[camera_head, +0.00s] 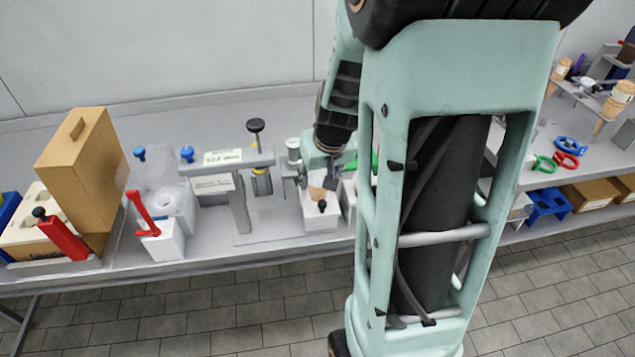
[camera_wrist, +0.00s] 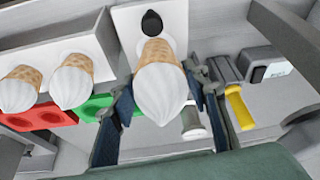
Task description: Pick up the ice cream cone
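An ice cream cone (camera_wrist: 160,90) with a white top and tan waffle cone lies between my gripper's fingers in the wrist view. My gripper (camera_wrist: 162,98) is open, with one dark finger on each side and small gaps beside the white top. The cone's narrow end points at a white holder box (camera_wrist: 127,35) with a black knob (camera_wrist: 151,22). In the head view my gripper (camera_head: 322,178) is down over the white box (camera_head: 320,220), and a small tan part of the cone (camera_head: 317,193) shows. I cannot tell whether the fingers touch the cone.
Two more ice cream cones (camera_wrist: 72,80) (camera_wrist: 19,88) sit to the left in the wrist view, near red (camera_wrist: 40,117) and green (camera_wrist: 97,106) parts. A grey press (camera_head: 240,195) stands left of the box. A cardboard-coloured case (camera_head: 85,165) stands farther left.

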